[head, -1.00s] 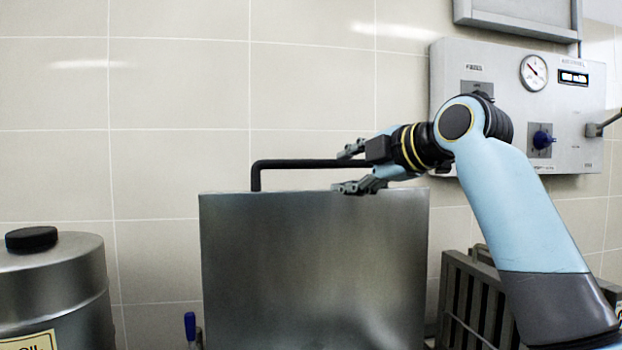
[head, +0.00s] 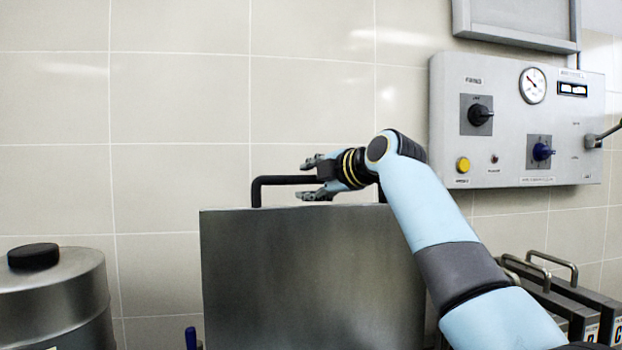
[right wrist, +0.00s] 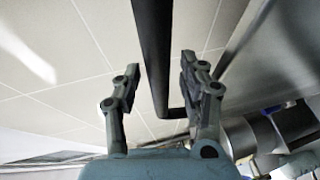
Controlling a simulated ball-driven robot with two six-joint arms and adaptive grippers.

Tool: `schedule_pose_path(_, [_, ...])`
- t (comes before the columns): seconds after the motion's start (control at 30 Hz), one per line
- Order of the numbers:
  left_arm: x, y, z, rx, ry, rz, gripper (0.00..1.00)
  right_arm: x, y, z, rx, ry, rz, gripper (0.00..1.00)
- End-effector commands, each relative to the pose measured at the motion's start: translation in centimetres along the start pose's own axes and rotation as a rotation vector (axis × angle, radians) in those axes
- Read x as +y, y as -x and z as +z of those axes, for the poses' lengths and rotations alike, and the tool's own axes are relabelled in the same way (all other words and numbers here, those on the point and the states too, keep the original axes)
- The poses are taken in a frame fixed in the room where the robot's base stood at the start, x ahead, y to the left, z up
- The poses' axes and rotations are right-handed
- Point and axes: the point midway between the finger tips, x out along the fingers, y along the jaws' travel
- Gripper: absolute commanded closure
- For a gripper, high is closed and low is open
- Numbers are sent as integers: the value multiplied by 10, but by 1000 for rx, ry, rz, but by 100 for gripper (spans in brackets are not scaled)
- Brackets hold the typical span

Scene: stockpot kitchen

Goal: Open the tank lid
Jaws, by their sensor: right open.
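The tank lid (head: 310,275) is a brushed steel panel facing me, standing steeply upright in the head view. A black bar handle (head: 268,181) runs along its top edge. My right gripper (head: 310,178) is open at the handle, one finger above the bar and one below. In the right wrist view the bar (right wrist: 152,40) passes between the two spread fingers of the right gripper (right wrist: 160,78), with a gap on either side. The tank body below the lid is hidden. My left gripper is out of view.
A steel canister (head: 55,295) with a black cap stands at the left. A grey control panel (head: 510,120) hangs on the tiled wall at right. Dark racks with handles (head: 560,295) stand at lower right.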

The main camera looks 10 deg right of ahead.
Motion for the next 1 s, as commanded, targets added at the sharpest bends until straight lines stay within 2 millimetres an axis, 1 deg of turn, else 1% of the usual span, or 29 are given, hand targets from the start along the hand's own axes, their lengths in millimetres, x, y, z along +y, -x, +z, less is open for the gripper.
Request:
schedule_pose_path(0.13, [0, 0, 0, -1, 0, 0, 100, 0, 0, 0, 0, 0, 0, 58])
schedule_pose_path(0.17, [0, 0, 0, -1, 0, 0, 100, 0, 0, 0, 0, 0, 0, 61])
schedule_pose_path(0.47, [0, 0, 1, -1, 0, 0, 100, 0, 0, 0, 0, 0, 0, 100])
schedule_pose_path(0.87, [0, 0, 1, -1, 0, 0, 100, 0, 0, 0, 0, -1, 1, 100])
schedule_pose_path(0.97, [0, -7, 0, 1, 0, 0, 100, -3, 0, 0, 0, 4, 12, 100])
schedule_pose_path(1.0, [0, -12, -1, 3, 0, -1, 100, -4, -1, 0, 0, 8, 22, 100])
